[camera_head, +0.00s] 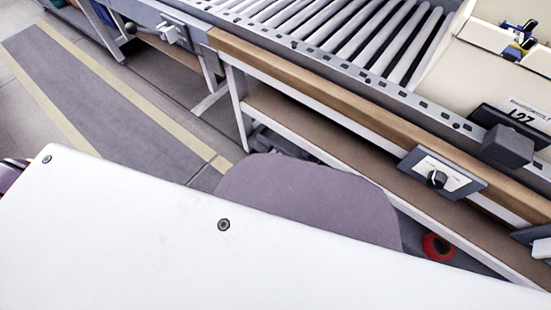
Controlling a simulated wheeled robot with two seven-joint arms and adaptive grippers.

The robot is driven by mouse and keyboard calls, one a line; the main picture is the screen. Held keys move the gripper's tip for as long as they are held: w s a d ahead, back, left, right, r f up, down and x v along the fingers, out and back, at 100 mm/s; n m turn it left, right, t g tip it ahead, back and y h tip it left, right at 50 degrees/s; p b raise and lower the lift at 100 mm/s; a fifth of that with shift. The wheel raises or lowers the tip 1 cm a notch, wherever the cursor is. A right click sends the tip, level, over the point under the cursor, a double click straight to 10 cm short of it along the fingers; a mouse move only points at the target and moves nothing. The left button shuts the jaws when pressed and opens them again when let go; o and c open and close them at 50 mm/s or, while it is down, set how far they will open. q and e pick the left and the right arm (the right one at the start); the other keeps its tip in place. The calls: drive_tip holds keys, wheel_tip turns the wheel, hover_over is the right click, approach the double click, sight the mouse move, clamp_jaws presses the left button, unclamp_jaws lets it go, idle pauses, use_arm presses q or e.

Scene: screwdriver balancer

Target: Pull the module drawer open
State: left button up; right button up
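I cannot make out the module drawer or its handle for sure in the head view. A dark grey block (507,147) sits at the right by a label plate marked L27 (518,121). I cannot tell whether the block belongs to a drawer. Neither of my grippers can be made out. A large white surface with dark screws fills the bottom of the view and hides what lies behind it.
A roller conveyor (352,30) runs along the top. A rounded grey-purple shape (310,195) and a red ring-shaped thing (437,246) lie below. Yellow-edged floor matting (110,85) is clear at left.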

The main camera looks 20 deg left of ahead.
use_arm(q)
drive_tip(key=shift+w+d+f, duration=0.1)
drive_tip(key=shift+w+d, duration=0.1)
drive_tip(key=shift+w, duration=0.35)
drive_tip(key=shift+c, duration=0.3)
clamp_jaws()
